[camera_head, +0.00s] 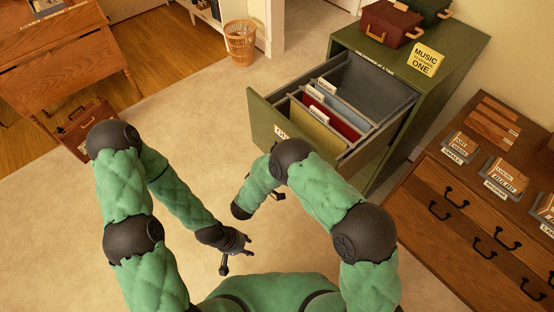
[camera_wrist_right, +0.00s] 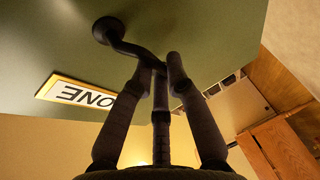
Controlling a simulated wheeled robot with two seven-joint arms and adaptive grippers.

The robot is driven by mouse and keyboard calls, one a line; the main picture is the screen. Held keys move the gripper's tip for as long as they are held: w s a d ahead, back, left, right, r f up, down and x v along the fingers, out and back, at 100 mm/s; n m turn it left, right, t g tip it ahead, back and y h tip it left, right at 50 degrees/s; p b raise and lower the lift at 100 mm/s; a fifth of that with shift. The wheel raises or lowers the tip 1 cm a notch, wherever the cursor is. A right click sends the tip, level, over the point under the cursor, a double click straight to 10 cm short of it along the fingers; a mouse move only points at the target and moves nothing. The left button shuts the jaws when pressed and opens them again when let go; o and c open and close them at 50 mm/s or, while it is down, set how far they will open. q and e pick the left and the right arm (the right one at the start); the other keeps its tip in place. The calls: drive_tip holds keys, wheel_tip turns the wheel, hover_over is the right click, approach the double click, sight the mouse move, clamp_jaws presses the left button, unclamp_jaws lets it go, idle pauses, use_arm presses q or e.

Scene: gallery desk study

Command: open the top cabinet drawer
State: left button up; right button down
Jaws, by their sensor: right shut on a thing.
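The green cabinet (camera_head: 440,80) stands right of centre in the head view. Its top drawer (camera_head: 262,118) is pulled far out, showing grey dividers and file folders inside. In the right wrist view the green drawer front (camera_wrist_right: 210,25) fills the top, with a dark curved handle (camera_wrist_right: 118,42) and a label reading ONE (camera_wrist_right: 75,95). My right gripper (camera_wrist_right: 160,70) is shut on the handle's bar. In the head view its forearm hides much of the drawer front's lower part. My left gripper (camera_head: 237,256) is empty, fingers apart, above the carpet.
A red case (camera_head: 390,22) and a yellow sign (camera_head: 425,59) sit on the cabinet. A wooden chest (camera_head: 470,200) with dark handles stands at right. A wooden desk (camera_head: 65,50) and brown case (camera_head: 86,124) are at left. Carpet between is clear.

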drive_tip(key=shift+s+a+f, duration=0.1)
drive_tip(key=shift+s+f, duration=0.05)
drive_tip(key=shift+f, duration=0.05)
drive_tip(key=c, duration=1.2)
unclamp_jaws()
drive_tip(key=shift+a+r, duration=0.1)
drive_tip(key=shift+a, duration=0.05)
drive_tip(key=shift+r, duration=0.1)
